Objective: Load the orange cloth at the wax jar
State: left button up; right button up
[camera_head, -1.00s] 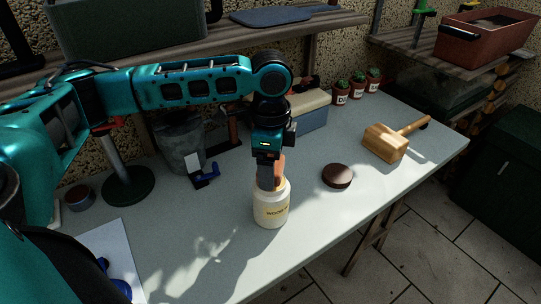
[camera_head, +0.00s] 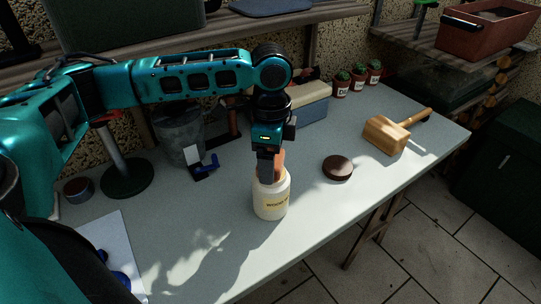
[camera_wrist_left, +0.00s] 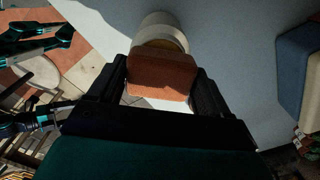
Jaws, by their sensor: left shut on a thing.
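The wax jar (camera_head: 271,201) is a white jar with a label, upright on the grey table in the head view. In the left wrist view the jar (camera_wrist_left: 155,32) shows its round rim and a yellowish inside. My left gripper (camera_head: 268,172) points down at the jar's mouth. It is shut on the orange cloth (camera_wrist_left: 161,73), a folded block between the fingers; the cloth also shows in the head view (camera_head: 280,163). The cloth's lower end overlaps the jar's mouth; I cannot tell how deep it sits.
A dark round lid (camera_head: 338,167) lies right of the jar. A wooden mallet (camera_head: 386,135) lies farther right. A metal bucket (camera_head: 181,135), a blue clamp-like item (camera_head: 207,166) and small potted cacti (camera_head: 358,78) stand behind. The table front right is clear.

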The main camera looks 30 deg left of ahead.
aim_at(277, 160)
pick_arm(q)
jog(key=shift+f, duration=0.5)
dwell(0.3)
jog(key=shift+s+f+p, duration=0.15)
jog(key=shift+p, duration=0.6)
dwell(2.5)
jog(key=shift+r, duration=3.65)
jog(key=shift+d+f+n, duration=0.3)
jog(key=shift+d+n, duration=0.45)
jog(key=shift+n, duration=0.45)
jog(key=d+n, duration=0.2)
jog(key=n, duration=0.1)
jog(key=d+f+n, duration=0.1)
jog(key=n, duration=0.3)
jog(key=d+n, duration=0.2)
jog(key=n, duration=0.1)
jog(key=shift+s+d+f+n, duration=0.1)
jog(key=shift+d+f+n, duration=0.1)
jog(key=shift+d+n, duration=0.15)
